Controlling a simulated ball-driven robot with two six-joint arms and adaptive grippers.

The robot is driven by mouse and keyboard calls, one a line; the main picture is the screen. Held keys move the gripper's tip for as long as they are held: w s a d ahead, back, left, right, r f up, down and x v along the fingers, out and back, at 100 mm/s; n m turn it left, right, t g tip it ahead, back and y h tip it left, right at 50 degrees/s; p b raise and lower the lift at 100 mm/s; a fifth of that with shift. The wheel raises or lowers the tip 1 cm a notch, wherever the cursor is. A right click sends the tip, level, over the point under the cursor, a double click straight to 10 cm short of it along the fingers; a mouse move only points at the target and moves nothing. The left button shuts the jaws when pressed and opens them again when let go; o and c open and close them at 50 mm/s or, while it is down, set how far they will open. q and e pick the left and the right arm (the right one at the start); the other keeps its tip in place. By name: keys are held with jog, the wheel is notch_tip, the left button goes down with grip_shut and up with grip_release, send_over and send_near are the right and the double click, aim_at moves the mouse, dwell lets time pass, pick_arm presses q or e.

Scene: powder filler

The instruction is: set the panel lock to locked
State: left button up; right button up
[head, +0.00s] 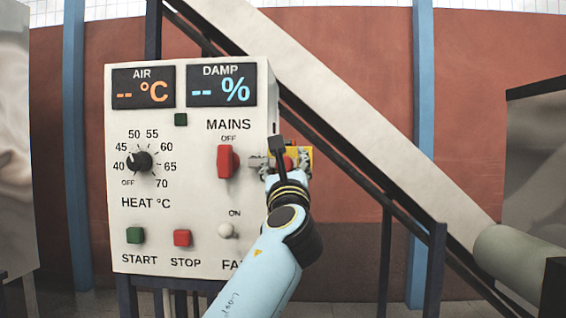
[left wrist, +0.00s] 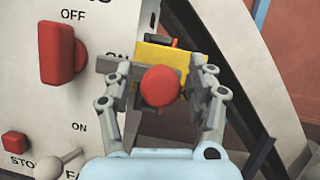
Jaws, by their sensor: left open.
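The white control panel (head: 190,110) stands in front of me. I can make out no part marked as a lock; my left gripper hides part of the panel's right edge. My left gripper (head: 285,163) is at that edge, right of the red MAINS switch (head: 228,161). In the left wrist view its fingers (left wrist: 157,82) are apart, one on each side of a round red button (left wrist: 160,86) in front of a yellow box (left wrist: 163,57). I cannot tell whether they touch it. The MAINS switch also shows in the left wrist view (left wrist: 60,52). My right gripper is not in view.
The panel carries a heat knob (head: 139,161), a green START button (head: 135,235), a red STOP button (head: 182,237) and a white toggle (head: 226,230). A sloping beige chute (head: 345,110) runs behind the panel. A grey cylinder (head: 510,255) lies at the right.

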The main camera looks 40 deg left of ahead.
pick_arm(q)
jog(key=shift+s+d, duration=0.1)
jog(key=shift+d, duration=0.05)
jog(key=shift+c, duration=0.9)
grip_shut()
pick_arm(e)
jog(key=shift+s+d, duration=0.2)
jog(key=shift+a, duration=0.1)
